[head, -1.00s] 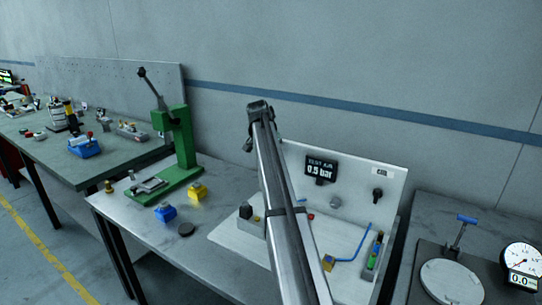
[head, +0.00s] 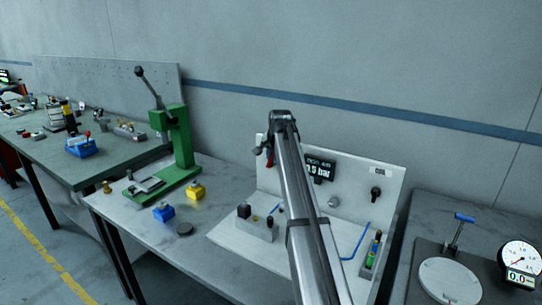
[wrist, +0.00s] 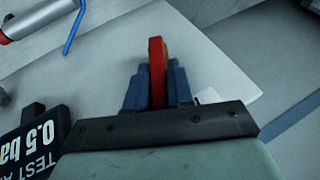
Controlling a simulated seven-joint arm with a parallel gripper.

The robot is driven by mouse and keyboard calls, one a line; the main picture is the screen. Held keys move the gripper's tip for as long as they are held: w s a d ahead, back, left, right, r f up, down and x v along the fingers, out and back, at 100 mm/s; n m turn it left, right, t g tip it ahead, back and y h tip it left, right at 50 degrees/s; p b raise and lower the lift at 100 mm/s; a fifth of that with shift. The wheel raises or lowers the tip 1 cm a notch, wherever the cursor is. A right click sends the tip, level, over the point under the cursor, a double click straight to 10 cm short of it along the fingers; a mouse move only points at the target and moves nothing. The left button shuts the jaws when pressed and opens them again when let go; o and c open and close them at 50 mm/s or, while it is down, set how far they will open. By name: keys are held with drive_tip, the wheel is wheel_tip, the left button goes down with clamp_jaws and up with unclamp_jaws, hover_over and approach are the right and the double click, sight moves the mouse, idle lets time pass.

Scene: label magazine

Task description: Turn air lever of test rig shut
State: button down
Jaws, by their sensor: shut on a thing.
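The red air lever (wrist: 157,72) stands between the two blue fingers of my gripper (wrist: 158,88) in the wrist view, and the fingers are shut on it. In the head view the lever (head: 270,155) is a small red piece at the upper left of the test rig's white back panel (head: 393,180). My arm crosses in front of the rig and hides part of it. The test air display (head: 322,170) beside the arm is partly covered; in the wrist view the display (wrist: 35,140) reads 0.5 ba, cut off at the edge.
A black knob (head: 376,194) is on the panel's right. A blue tube (head: 360,240) and a small upright coloured piece (head: 374,248) are on the rig base.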

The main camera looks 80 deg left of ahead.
drive_tip(key=shift+w+d+f+m+g+y, duration=0.25)
drive_tip(key=shift+w+d+f+g+y, duration=0.05)
drive_tip(key=shift+g+y, duration=0.45)
drive_tip(key=shift+w+d+f+m+g+y, duration=0.3)
drive_tip(key=shift+g+y, duration=0.35)
drive_tip(key=shift+y, duration=0.2)
drive_tip(key=c, duration=1.1)
unclamp_jaws()
drive_tip(key=v, duration=1.3)
drive_tip(key=shift+w+d+r, duration=0.1)
drive_tip(key=shift+d+r, duration=0.1)
drive_tip(key=shift+d, duration=0.2)
